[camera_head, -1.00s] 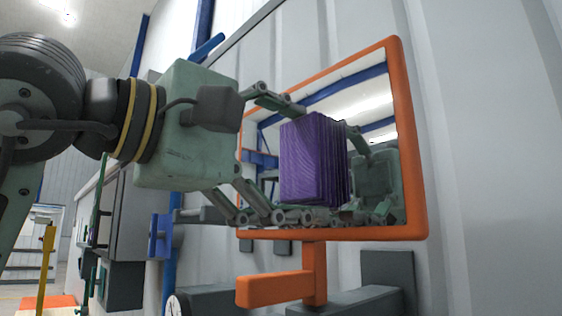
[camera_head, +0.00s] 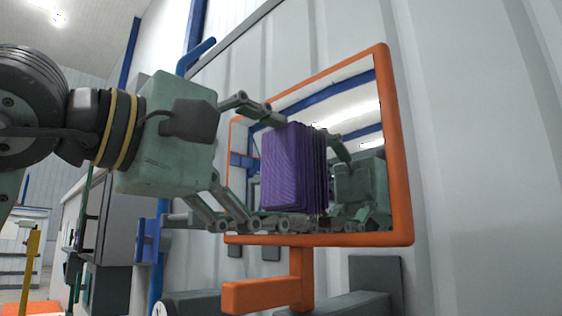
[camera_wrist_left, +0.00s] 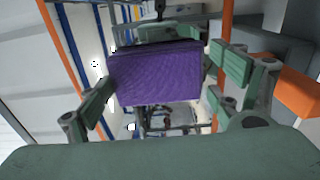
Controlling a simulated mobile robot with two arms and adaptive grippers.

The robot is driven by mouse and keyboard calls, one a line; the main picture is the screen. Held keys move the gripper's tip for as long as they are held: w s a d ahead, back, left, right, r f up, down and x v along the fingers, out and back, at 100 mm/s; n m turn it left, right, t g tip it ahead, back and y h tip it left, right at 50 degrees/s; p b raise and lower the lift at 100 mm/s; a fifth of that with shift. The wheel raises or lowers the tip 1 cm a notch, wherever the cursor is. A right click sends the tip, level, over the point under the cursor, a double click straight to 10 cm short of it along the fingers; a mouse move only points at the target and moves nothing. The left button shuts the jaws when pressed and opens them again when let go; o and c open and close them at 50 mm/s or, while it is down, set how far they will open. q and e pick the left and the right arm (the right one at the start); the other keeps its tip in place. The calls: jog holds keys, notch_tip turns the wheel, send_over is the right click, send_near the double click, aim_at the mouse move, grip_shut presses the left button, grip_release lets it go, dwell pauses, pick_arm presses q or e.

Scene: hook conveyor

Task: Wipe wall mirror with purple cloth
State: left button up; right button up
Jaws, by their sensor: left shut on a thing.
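The purple cloth (camera_head: 285,168) is a folded, upright block at the mirror glass. It also shows in the left wrist view (camera_wrist_left: 155,78). My left gripper (camera_head: 278,172) is shut on it, one finger above and one below. The wall mirror (camera_head: 401,160) has a thick orange frame and is seen at an angle. The glass reflects the cloth and my gripper. The cloth looks close to or against the glass; I cannot tell if it touches. My right gripper is not in view.
An orange bracket (camera_head: 268,294) holds the mirror from below. Dark grey blocks (camera_head: 375,275) stand beneath it. A grey cabinet (camera_head: 112,215) and blue post (camera_head: 158,260) are at the left. The ribbed wall (camera_head: 480,140) right of the mirror is bare.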

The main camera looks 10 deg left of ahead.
pick_arm(q)
jog(key=w+a, duration=0.2)
jog(key=w+a+p, duration=0.1)
jog(key=w+a, duration=0.1)
jog(key=a, duration=0.1)
jog(key=shift+w+a, duration=0.15)
jog(key=shift+a, duration=0.05)
dwell(0.5)
jog(key=shift+v, duration=3)
jog(key=shift+d, duration=0.1)
jog(key=v, duration=0.3)
